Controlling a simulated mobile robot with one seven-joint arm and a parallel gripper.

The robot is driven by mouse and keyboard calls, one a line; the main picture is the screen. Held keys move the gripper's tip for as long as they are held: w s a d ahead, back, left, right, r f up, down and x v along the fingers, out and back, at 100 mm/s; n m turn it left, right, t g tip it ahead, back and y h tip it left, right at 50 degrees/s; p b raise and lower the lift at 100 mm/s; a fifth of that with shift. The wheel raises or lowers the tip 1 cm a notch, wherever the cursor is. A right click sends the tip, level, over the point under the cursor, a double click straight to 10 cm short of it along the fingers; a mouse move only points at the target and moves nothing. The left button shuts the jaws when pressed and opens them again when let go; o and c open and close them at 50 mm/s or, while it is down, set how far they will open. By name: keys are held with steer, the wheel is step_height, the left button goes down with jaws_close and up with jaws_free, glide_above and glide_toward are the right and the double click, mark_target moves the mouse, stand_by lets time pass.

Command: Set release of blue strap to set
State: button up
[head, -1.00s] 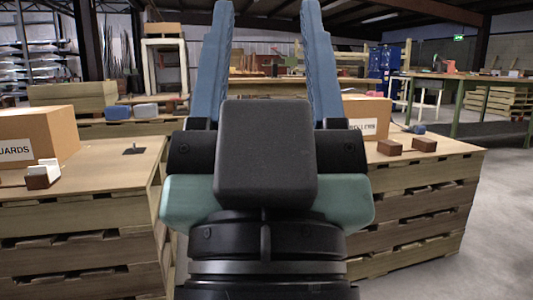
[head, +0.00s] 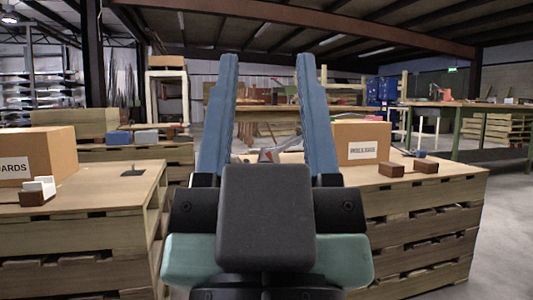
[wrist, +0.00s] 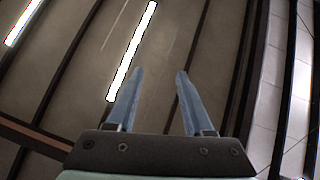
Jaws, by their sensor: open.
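My gripper (head: 267,57) points upward in the middle of the head view. Its two blue fingers are wide apart with nothing held between them. The fingers also show in the wrist view (wrist: 159,72), against the ceiling. I cannot make out a blue strap or its release for certain. A small blue item (head: 415,153) lies by the right carton, too small to identify. A grey and reddish thing (head: 280,148) shows behind and between the fingers, partly hidden by my gripper. The gripper appears well apart from all these things.
A left pallet-like bench (head: 95,200) bears a carton (head: 35,155) and a brown-and-white block (head: 38,191). A right bench (head: 440,180) bears a labelled carton (head: 361,142) and brown blocks (head: 391,169). Blue (head: 118,137) and pale (head: 146,136) blocks sit behind. Open floor lies at right.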

steer(key=shift+r+p, duration=0.55)
steer(key=shift+r, duration=0.05)
steer(key=c, duration=0.5)
step_height(320, 180, up, 31)
steer(key=p, duration=3)
steer(key=shift+p, duration=0.4)
jaws_close()
steer(key=shift+f, duration=0.15)
